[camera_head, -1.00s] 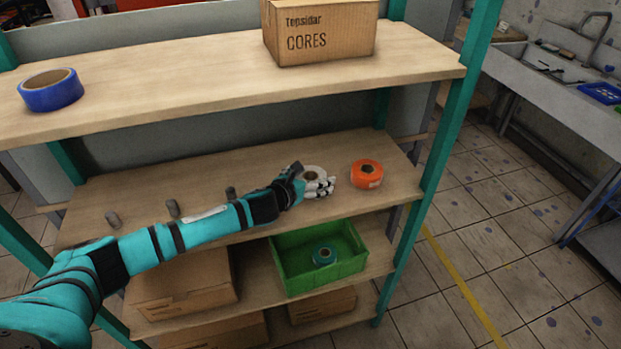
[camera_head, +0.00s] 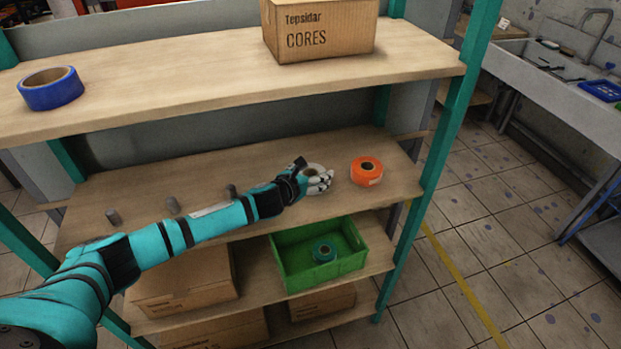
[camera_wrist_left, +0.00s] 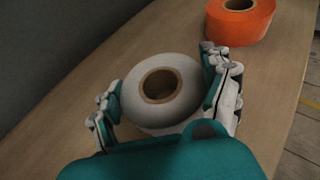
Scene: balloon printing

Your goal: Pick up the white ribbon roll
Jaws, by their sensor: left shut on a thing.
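The white ribbon roll (camera_wrist_left: 133,97) has a brown cardboard core and sits between the fingers of my left gripper (camera_wrist_left: 168,98). In the left wrist view a finger lies against each side of the roll, and the gripper is shut on it. In the head view the white roll (camera_head: 309,168) is partly hidden by my left gripper (camera_head: 320,181), over the middle shelf. I cannot tell whether the roll still touches the shelf. My right gripper is not in view.
An orange roll (camera_head: 366,181) lies just right of the white one; it also shows in the left wrist view (camera_wrist_left: 240,29). Below is a green crate (camera_head: 290,244) holding a teal roll (camera_head: 324,246). The upper shelf (camera_head: 190,85) overhangs.

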